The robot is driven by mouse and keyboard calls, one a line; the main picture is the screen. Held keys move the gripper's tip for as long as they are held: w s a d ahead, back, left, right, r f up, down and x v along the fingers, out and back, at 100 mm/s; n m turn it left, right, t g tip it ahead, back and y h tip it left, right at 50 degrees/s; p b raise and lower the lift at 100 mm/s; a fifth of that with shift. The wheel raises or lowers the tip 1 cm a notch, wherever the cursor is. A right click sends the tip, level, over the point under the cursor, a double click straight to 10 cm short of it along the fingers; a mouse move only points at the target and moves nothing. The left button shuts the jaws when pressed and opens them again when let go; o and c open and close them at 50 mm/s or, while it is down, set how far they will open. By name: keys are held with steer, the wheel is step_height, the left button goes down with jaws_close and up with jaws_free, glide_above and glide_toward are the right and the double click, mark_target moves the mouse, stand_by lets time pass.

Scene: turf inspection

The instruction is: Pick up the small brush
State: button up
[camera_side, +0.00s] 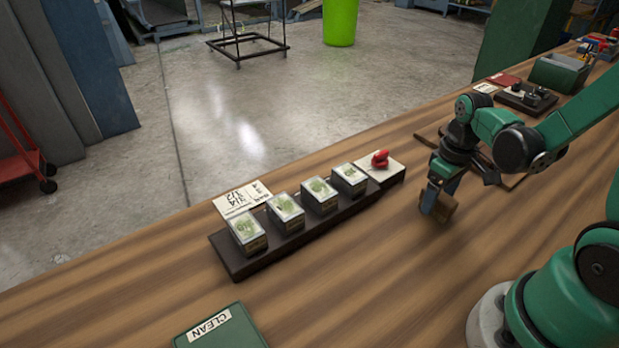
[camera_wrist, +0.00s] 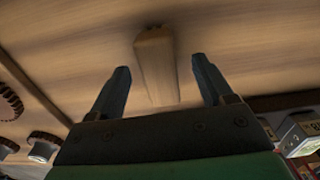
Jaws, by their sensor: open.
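A small wooden piece, likely the small brush (camera_side: 446,209), is at the gripper's fingers on the wooden table; I cannot make out bristles. In the wrist view the brush (camera_wrist: 156,68) is a pale wooden bar between the two dark fingers, with a gap on each side. My gripper (camera_side: 432,200) is open and points down at it. In the wrist view the fingers of my gripper (camera_wrist: 160,70) stand apart on either side of the bar. The brush's lower part is partly hidden by a finger in the side view.
A dark rack (camera_side: 259,262) with several clear-topped sample boxes stands left of the gripper. A red item (camera_side: 380,159) sits on a white pad at its far end. A green CLEAN mat (camera_side: 195,341) lies at the front. A green bin (camera_side: 556,74) stands far right. Table between is clear.

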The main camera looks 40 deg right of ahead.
steer(key=shift+f, duration=0.3)
jaws_close()
steer(key=shift+r, duration=0.1)
step_height(320, 180, up, 20)
stand_by(0.9)
